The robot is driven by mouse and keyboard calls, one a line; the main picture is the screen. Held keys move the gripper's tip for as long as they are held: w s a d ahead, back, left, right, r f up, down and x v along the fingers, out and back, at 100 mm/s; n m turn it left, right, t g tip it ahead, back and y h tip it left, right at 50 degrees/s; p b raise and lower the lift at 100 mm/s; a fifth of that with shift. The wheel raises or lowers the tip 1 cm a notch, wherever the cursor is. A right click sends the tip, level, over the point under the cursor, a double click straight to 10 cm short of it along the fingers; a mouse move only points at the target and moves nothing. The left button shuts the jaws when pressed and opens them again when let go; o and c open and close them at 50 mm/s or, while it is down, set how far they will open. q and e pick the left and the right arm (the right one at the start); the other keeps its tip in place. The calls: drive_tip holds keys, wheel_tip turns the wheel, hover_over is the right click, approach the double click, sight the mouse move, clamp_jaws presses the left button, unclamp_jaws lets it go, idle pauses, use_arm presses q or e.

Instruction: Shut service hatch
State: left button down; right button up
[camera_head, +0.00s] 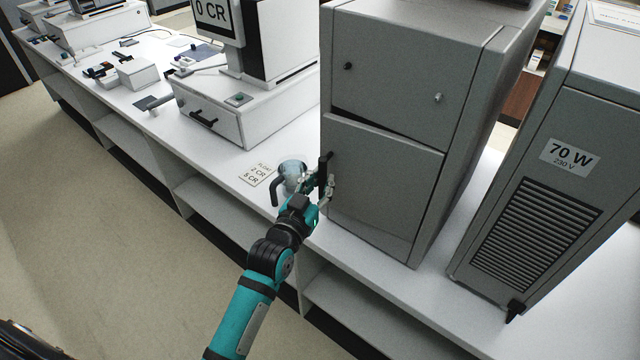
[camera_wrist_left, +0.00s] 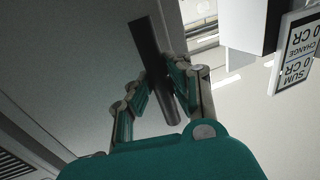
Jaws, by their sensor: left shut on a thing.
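The service hatch (camera_head: 385,185) is a flat grey door on the lower front of a tall grey machine. A dark wedge-shaped gap shows along its top edge, so it looks slightly ajar. Its black upright handle (camera_head: 323,166) is near the door's left edge. My left gripper (camera_head: 325,185) is shut on this handle. In the left wrist view the dark handle bar (camera_wrist_left: 149,45) passes between the two fingers of my left gripper (camera_wrist_left: 160,85), in front of the grey hatch (camera_wrist_left: 75,60). My right gripper is not in view.
A glass jug (camera_head: 291,174) stands on the white counter close to my left gripper, beside a price card (camera_head: 258,173). A till (camera_head: 235,105) is behind it to the left. A vented grey unit (camera_head: 545,200) stands to the right of the machine. Open floor lies at left.

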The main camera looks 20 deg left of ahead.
use_arm(q)
drive_tip(key=shift+w+r, duration=0.1)
drive_tip(key=shift+w+d, duration=0.2)
drive_tip(key=shift+w, duration=1.4)
drive_tip(key=c, duration=1.2)
unclamp_jaws()
drive_tip(key=shift+s, duration=0.1)
drive_tip(key=shift+s, duration=0.35)
drive_tip(key=s+a, duration=0.1)
drive_tip(key=s, duration=1)
drive_tip(key=shift+s+a, duration=0.15)
drive_tip(key=shift+a, duration=0.05)
